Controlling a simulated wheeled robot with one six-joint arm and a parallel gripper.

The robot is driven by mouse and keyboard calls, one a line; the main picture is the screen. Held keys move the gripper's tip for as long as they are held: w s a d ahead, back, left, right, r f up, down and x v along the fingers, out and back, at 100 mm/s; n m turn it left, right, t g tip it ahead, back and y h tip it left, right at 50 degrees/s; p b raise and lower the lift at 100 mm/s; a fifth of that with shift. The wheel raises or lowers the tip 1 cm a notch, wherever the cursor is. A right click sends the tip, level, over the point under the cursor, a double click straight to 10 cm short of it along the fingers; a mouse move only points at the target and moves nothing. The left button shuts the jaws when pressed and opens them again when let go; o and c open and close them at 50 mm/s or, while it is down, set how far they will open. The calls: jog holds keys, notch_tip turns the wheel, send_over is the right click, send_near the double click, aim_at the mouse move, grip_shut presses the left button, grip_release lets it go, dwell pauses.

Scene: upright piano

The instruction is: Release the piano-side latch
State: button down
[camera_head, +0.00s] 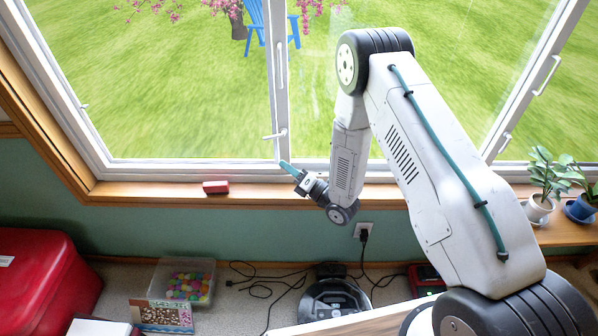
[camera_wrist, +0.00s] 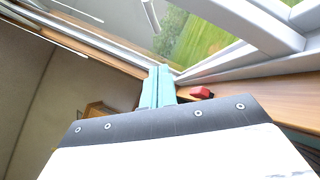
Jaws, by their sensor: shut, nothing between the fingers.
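Several white latches and handles show on the window. A lever latch (camera_head: 275,135) sits low on the middle post and sticks out sideways. Another latch (camera_head: 505,143) sits low on the slanted right frame. I cannot tell from the frames which is the piano-side one. My gripper (camera_head: 287,167) is shut and empty, its teal fingers just below the middle latch at the bottom of the post, apart from it. In the wrist view my gripper (camera_wrist: 158,84) points at the lower window frame, and a white handle (camera_wrist: 151,15) shows above it.
A red block (camera_head: 215,187) lies on the wooden sill (camera_head: 140,193), left of my gripper. Two potted plants stand at the right, one in a white pot (camera_head: 540,208). A red case (camera_head: 45,275), a bin of coloured balls (camera_head: 188,280) and cables lie below.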

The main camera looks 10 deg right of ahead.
aim_at(264, 139)
jog(key=w+a+r, duration=0.2)
jog(key=w+r, duration=0.1)
jog(key=w, duration=0.3)
jog(key=shift+w+a, duration=0.25)
jog(key=shift+a, duration=0.05)
jog(key=shift+a+r, duration=0.2)
dwell(1.2)
